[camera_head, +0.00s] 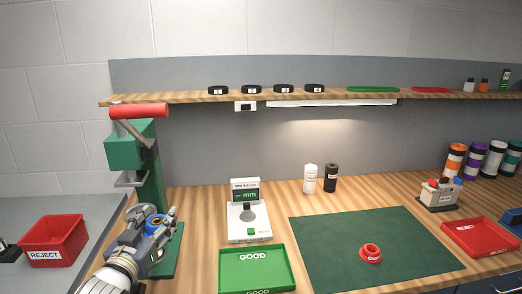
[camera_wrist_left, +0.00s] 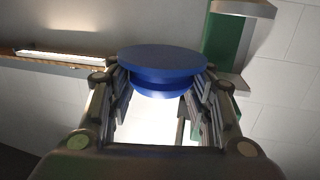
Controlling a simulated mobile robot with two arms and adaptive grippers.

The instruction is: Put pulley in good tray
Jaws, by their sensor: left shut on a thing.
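My left gripper (camera_head: 160,228) is in front of the green press at the left of the head view. It is shut on a blue pulley (camera_head: 153,222), held up off the bench. In the left wrist view the blue pulley (camera_wrist_left: 163,66) sits between the two fingers of my left gripper (camera_wrist_left: 160,88). The green GOOD tray (camera_head: 257,258) lies on the bench at the lower middle, to the right of the gripper, and looks empty. A red pulley-like ring (camera_head: 371,253) lies on the green mat. My right gripper is not in view.
The green press (camera_head: 135,155) with a red handle stands close behind my left gripper. A gauge with a display (camera_head: 247,215) stands behind the GOOD tray. A red REJECT bin (camera_head: 55,240) is at far left, a red REJECT tray (camera_head: 478,237) at right. The green mat (camera_head: 330,230) is mostly clear.

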